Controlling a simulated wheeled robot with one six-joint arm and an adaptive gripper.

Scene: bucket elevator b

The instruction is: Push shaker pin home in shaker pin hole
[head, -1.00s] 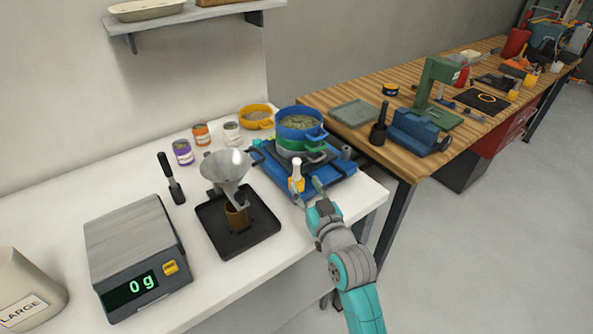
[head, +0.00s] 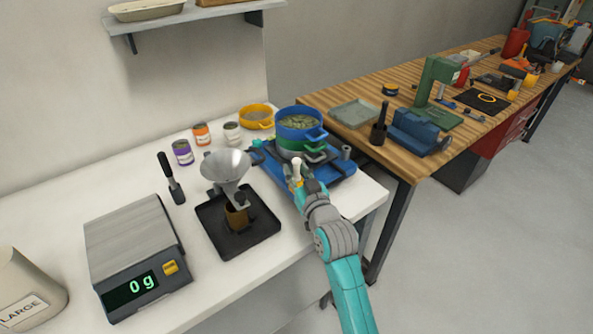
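What looks like the shaker pin (head: 296,167), a pale knob-topped upright piece, stands at the front of the blue shaker base (head: 330,178). Its orange lower part is mostly hidden behind my gripper. The pin hole cannot be seen, so how deep the pin sits cannot be told. A stack of blue and green sieves (head: 299,128) stands on the base behind it. My gripper (head: 298,178) is right at the pin, with its fingers close to it. Whether they touch or grip it is too small to tell.
A black tray (head: 267,240) with a metal funnel (head: 227,167) stands left of my arm. A scale (head: 135,255) reading 0 g is further left. Several small cans and a yellow pan (head: 256,124) stand behind. A wooden workbench (head: 345,93) is at the right.

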